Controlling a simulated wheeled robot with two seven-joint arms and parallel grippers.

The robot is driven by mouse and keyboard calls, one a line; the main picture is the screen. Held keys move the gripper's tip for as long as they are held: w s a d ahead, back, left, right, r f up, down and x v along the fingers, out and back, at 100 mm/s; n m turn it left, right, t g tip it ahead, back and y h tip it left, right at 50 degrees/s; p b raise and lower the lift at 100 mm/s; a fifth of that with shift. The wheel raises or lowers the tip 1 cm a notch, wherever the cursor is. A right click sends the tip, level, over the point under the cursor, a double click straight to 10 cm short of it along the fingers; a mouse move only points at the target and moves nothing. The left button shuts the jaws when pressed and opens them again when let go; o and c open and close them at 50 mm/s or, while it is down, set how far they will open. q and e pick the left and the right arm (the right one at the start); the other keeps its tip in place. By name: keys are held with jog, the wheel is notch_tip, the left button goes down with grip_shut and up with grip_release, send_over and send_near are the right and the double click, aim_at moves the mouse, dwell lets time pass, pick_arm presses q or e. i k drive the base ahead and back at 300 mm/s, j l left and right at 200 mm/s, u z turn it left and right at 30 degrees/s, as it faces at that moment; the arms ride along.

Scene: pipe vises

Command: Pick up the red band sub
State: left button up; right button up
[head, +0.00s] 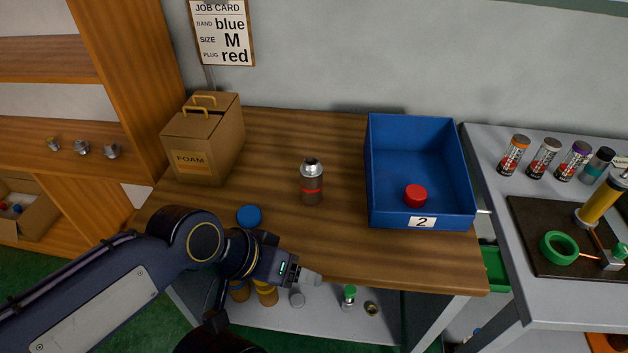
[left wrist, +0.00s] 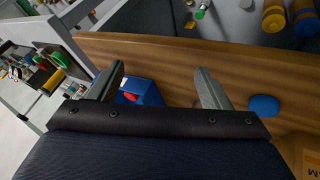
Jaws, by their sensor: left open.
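In the left wrist view the jaws (left wrist: 162,80) are spread and hold nothing. The sub does not show in that view. My right gripper is out of view.
A blue tray (head: 421,117) labelled 2, holding a red cap (head: 415,195), stands right of the sub. A blue cap (head: 249,215) lies near the front edge. A FOAM box (head: 202,145) stands back left. Bench around the sub is clear.

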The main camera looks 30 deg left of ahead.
aim_at(311, 171)
jog(key=i+u, duration=0.1)
jog(key=u, duration=0.35)
jog(key=l+u, duration=0.1)
jog(key=u, duration=0.4)
jog(key=i+l+u, duration=0.1)
jog(key=u, duration=0.35)
jog(key=l+u, duration=0.1)
jog(key=u, duration=0.4)
jog(key=i+l, duration=0.05)
